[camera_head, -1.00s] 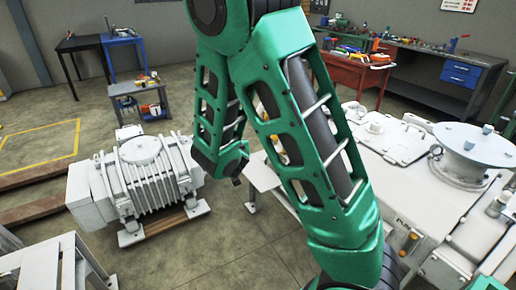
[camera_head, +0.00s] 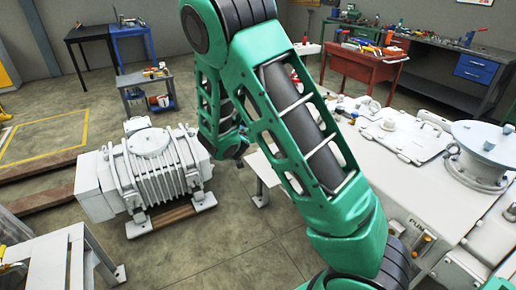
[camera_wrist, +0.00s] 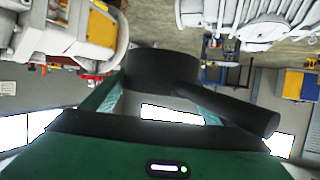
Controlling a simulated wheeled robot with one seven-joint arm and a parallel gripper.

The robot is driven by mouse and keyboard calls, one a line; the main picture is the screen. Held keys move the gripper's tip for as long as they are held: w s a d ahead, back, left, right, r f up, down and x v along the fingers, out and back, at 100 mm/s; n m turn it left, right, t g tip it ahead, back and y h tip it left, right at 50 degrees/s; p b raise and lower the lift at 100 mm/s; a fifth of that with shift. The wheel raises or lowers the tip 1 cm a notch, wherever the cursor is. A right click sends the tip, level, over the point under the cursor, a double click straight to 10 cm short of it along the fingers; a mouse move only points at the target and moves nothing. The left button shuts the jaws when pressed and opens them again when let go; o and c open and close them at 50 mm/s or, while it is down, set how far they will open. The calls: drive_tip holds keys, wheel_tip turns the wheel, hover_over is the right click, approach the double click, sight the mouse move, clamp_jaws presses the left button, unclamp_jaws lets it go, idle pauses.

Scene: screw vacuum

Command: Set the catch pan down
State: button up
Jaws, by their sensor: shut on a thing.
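In the wrist view a dark, round, pan-like thing, apparently the catch pan (camera_wrist: 160,68), sits between the teal fingers of my gripper (camera_wrist: 150,98). A dark cylindrical bar (camera_wrist: 235,104) sticks out from it to the lower right. My gripper is shut on it. Its contents are not visible. In the head view my green arm hides most of the gripper and the pan, so the exact height above the floor cannot be told.
A white ribbed pump (camera_head: 150,170) stands on wooden skids at left. A large white machine (camera_head: 400,170) fills the right. A pale metal stand (camera_head: 60,265) is at lower left. Cluttered benches, a red one (camera_head: 365,65) among them, line the back. Bare floor (camera_head: 215,245) lies between pump and machine.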

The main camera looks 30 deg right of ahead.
drive_tip(key=w+d+f+m+g+h, duration=0.2)
drive_tip(key=w+d+f+m+h, duration=0.1)
drive_tip(key=w+d+f, duration=1.6)
drive_tip(key=shift+m+g+h, duration=0.3)
drive_tip(key=shift+m+h, duration=0.1)
drive_tip(key=shift+m, duration=0.1)
drive_tip(key=shift+w+d+f, duration=0.6)
drive_tip(key=shift+f, duration=2.15)
drive_tip(key=shift+w+d+f, duration=0.55)
drive_tip(key=shift+d+f, duration=0.1)
drive_tip(key=shift+f, duration=2.15)
drive_tip(key=shift+w+d+f, duration=0.6)
drive_tip(key=shift+f, duration=2.15)
drive_tip(key=shift+f, duration=0.5)
drive_tip(key=o, duration=1.3)
drive_tip(key=shift+o, duration=0.2)
drive_tip(key=shift+f, duration=0.1)
